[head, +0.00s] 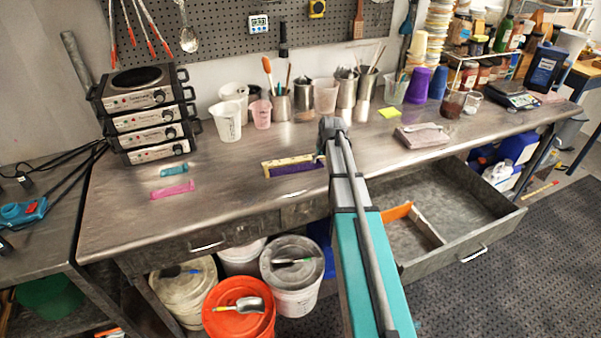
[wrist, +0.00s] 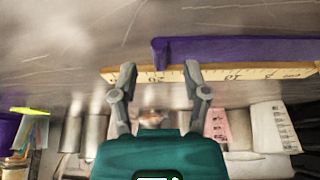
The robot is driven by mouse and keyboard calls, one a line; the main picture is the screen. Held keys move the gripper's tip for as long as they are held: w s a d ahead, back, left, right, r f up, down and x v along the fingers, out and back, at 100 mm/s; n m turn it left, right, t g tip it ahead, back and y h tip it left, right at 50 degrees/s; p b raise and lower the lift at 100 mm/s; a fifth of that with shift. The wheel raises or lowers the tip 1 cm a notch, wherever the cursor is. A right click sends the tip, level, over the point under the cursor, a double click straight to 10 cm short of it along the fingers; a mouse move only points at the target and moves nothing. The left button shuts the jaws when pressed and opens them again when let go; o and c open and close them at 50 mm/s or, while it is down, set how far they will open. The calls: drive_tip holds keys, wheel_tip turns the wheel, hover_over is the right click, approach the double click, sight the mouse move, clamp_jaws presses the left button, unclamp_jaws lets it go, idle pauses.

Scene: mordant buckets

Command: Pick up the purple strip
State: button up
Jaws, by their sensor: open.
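The purple strip (head: 297,168) lies on the steel bench, along the near side of a yellow wooden ruler (head: 286,160). In the wrist view the purple strip (wrist: 240,51) runs from the middle to the right edge, beside the ruler (wrist: 255,73). My gripper (wrist: 157,72) is open and empty, its fingertips spread over the ruler. The strip's left end shows just beyond the gap between the fingertips. In the head view my arm hides most of the gripper and the right end of the strip and ruler.
A teal strip (head: 174,170) and a pink strip (head: 173,190) lie to the left. Cups and metal beakers (head: 303,95) stand behind the ruler. A stack of hot plates (head: 150,110) stands at the left. An open drawer (head: 465,240) juts out below the bench front.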

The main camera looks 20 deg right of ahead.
drive_tip(key=shift+w+f+b, duration=0.25)
drive_tip(key=shift+f+b, duration=0.1)
drive_tip(key=shift+f, duration=0.25)
drive_tip(key=c, duration=0.8)
drive_tip(key=shift+s, duration=0.1)
clamp_jaws()
